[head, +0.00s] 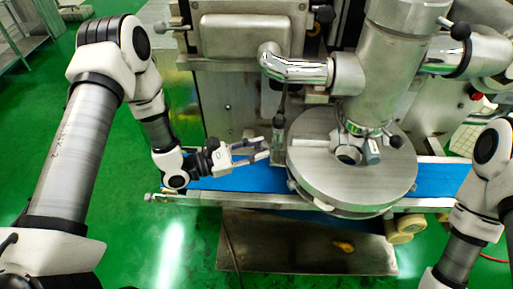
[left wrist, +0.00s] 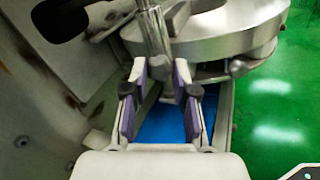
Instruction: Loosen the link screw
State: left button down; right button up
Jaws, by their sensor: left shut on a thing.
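The link screw appears to be the upright metal rod (head: 278,122) just left of the round steel disc housing in the head view. In the left wrist view the shiny metal rod (left wrist: 157,38) comes down from the top between my fingers. My left gripper (head: 268,149) reaches in from the left, its fingertips at the rod's lower part. In the left wrist view my left gripper (left wrist: 161,72) has its purple-padded fingers on both sides of the rod, shut on it. The exact contact is partly hidden. My right gripper is out of view.
The steel disc housing (head: 352,180) stands close to the right of my left gripper. A blue conveyor belt (head: 225,180) runs beneath it, with a metal rail along its front. A chrome elbow pipe (head: 295,68) hangs above. Green floor lies open at the left.

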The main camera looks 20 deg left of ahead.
pick_arm(q)
jog(key=c, duration=0.9)
grip_release()
jog(key=v, duration=1.2)
jog(key=shift+a+f, duration=0.1)
